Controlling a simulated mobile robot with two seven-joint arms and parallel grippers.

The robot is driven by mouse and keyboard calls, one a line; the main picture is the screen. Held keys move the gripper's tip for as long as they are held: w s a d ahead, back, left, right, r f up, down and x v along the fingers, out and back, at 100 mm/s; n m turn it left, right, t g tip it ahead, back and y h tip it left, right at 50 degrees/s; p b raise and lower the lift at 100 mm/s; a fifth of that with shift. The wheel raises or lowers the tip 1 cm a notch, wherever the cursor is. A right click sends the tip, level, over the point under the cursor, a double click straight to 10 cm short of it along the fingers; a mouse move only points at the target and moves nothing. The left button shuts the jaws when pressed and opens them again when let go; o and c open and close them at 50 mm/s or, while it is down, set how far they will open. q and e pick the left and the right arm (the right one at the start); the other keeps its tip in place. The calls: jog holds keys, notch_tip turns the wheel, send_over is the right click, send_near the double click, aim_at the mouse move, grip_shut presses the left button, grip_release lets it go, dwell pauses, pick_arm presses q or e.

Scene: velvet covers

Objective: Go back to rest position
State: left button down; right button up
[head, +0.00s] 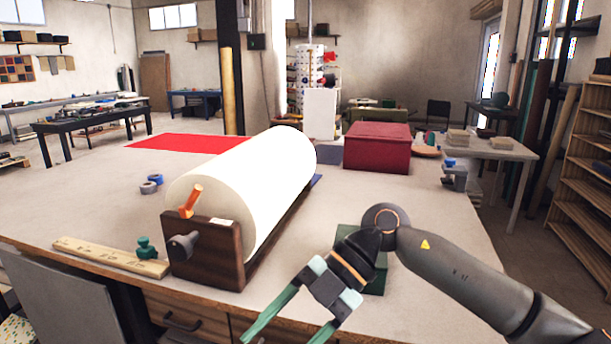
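My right gripper (281,338) comes in from the right and hangs low over the front of the table, its fingers pointing down and to the left. Its two green fingers are spread apart with nothing seen between them, though the tips reach the bottom edge of the picture. My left gripper is not in view. A large cream roll (245,185) lies in a dark wooden holder (205,252) to the left of my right arm. A dark red box (377,150) stands farther back on the table.
A dark green block (375,283) sits partly hidden behind my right gripper. A wooden strip (105,256) and a green knobbed piece (146,247) lie at the front left. Small blue and grey rolls (149,187) and a red sheet (180,141) lie farther back.

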jog(key=s+a+r+g+y+p, duration=0.1)
jog(key=s+a+r+y, duration=0.15)
jog(key=a+y, duration=0.35)
jog(key=w+d+f+m+t+y+p, duration=0.1)
jog(key=w+d+f+m+t, duration=0.3)
jog(key=m+t, duration=0.55)
jog(key=w+d+f+m+t+y+p, duration=0.15)
jog(key=w+d+m+t, duration=0.35)
jog(key=m+t, duration=0.5)
jog(key=d+f+m+t+h, duration=0.4)
jog(key=d+f+m+h, duration=0.35)
jog(key=f+h, duration=0.4)
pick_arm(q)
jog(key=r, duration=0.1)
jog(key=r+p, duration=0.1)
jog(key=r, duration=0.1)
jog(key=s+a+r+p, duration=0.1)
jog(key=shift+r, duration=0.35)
pick_arm(e)
jog(key=s+d+f+m+g+h, duration=0.1)
jog(key=s+d+f+g, duration=0.3)
jog(key=s+f, duration=0.5)
jog(key=s+d+f+m+g+h, duration=0.1)
jog(key=s+d+f+g+h, duration=0.2)
jog(key=s+d+f, duration=0.3)
jog(key=s+f+g, duration=0.1)
jog(key=s+f, duration=0.2)
jog(key=f, duration=0.1)
jog(key=shift+s+f, duration=0.15)
jog(key=shift+f, duration=0.1)
